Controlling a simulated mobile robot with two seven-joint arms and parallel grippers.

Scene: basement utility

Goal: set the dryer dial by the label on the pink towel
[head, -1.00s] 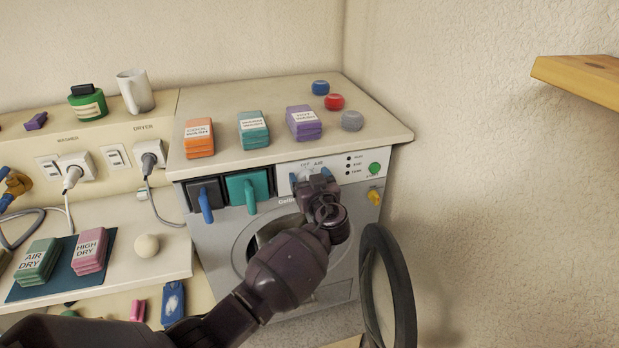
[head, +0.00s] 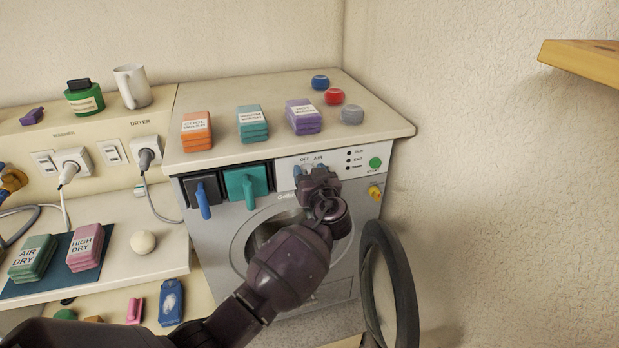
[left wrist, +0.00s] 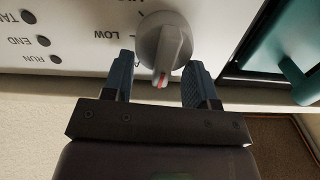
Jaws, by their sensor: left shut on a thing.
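The pink towel stack (head: 86,246) lies on the dark blue mat at left, and its label reads HIGH DRY. The dial (left wrist: 165,42) is a grey knob with a red mark on the dryer's white panel. In the left wrist view the red mark points down, toward the gripper's palm; the print there is hidden, while LOW shows left of the knob. My left gripper (left wrist: 160,80) is shut on the dial, one blue finger on each side. In the head view the gripper (head: 312,174) covers the dial, with OFF and AIR printed above. My right gripper is out of view.
The round door (head: 413,318) stands open at lower right. A teal drawer (head: 248,184) with a handle sits left of the dial, and a green start button (head: 375,163) sits right of it. Orange, teal and purple stacks stand on the machine top.

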